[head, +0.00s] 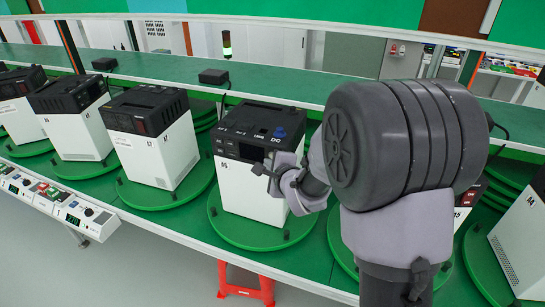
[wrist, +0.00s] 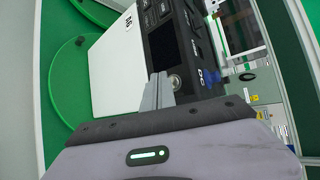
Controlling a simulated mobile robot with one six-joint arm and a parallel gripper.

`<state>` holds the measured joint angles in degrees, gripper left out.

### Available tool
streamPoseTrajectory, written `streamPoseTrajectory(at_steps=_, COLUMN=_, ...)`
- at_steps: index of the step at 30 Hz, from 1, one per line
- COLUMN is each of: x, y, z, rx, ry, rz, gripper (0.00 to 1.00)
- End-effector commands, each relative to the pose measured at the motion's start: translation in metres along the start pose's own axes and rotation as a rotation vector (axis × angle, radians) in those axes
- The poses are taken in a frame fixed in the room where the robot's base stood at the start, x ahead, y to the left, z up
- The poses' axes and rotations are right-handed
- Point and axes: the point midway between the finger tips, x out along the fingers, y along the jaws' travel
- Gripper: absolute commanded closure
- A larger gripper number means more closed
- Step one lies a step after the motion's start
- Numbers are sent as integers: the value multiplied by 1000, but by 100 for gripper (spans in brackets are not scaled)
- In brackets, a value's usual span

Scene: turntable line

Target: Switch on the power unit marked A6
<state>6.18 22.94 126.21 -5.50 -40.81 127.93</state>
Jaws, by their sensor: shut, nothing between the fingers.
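The power unit marked A6 (head: 240,190) is a white box with a black top part and stands on a green round turntable (head: 228,230) in the head view. In the wrist view its white side (wrist: 112,70) carries the A6 label, and its black front (wrist: 172,45) shows a dark display. A round silver button (wrist: 174,84) shows on the black front beside my fingers. My gripper (head: 268,168) is shut and empty at the unit's upper right front. In the wrist view its fingertips (wrist: 158,80) are close to the button; I cannot tell whether they touch.
Unit A7 (head: 150,155) stands to the left on its own turntable, with more units beyond. Another unit (head: 522,240) stands at the far right. Small control boxes (head: 85,215) line the front edge at left. A red stool (head: 245,285) is below. My arm hides the middle right.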

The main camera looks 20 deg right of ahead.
Motion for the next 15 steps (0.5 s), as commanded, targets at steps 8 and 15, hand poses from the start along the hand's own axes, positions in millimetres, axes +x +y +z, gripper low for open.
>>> streamPoseTrajectory(at_steps=8, x=5, y=-3, z=-4, rx=-1, ry=0, rz=-1, gripper=100)
streamPoseTrajectory(at_steps=15, x=6, y=-4, z=-4, rx=0, ry=0, rz=0, gripper=100)
